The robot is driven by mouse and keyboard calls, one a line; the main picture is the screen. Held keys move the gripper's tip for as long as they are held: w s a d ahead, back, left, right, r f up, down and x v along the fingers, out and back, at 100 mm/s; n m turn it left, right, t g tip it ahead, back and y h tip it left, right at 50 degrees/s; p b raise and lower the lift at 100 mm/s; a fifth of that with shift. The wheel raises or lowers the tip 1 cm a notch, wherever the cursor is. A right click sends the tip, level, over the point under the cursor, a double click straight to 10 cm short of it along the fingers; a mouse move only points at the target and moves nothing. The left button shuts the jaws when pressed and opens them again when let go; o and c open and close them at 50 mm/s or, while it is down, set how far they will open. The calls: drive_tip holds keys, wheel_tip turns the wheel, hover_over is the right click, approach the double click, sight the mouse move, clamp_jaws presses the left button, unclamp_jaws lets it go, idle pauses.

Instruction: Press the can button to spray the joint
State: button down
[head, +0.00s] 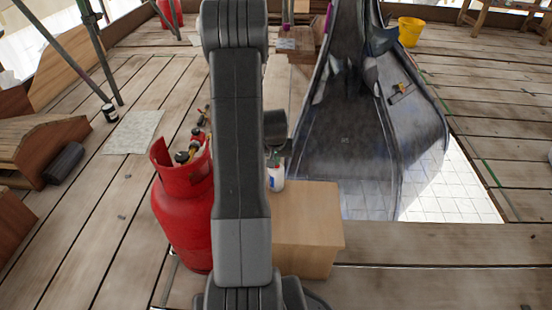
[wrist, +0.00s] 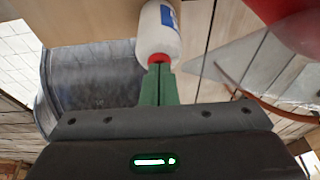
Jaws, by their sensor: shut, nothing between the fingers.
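The spray can (wrist: 160,30) is white with a blue label and a red top (wrist: 158,58). In the head view the can (head: 277,178) stands on a wooden box, partly hidden by my arm. My gripper (wrist: 159,70) has green fingers, shut together and empty. Their tips are right at the red top; I cannot tell whether they touch or press it. No spray shows. A red gas bottle (head: 180,215) stands left of the can, with a regulator and fittings (head: 192,150) at its top. Which joint is meant is not clear from the views.
The wooden box (head: 310,225) under the can is otherwise bare on its right. A large grey metal spire piece (head: 345,140) lies behind it, beside a white-tiled opening (head: 455,190). An orange hose (wrist: 265,108) shows right of my fingers.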

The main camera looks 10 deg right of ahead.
drive_tip(key=shift+s+f, duration=0.2)
wheel_tip(320, 180, up, 4)
drive_tip(key=p, duration=0.3)
drive_tip(key=shift+w+r, duration=0.15)
drive_tip(key=shift+r, duration=0.05)
drive_tip(key=d+p+v, duration=0.1)
drive_tip(key=p+v, duration=0.2)
drive_tip(key=v, duration=0.7)
drive_tip(key=shift+a, duration=0.45)
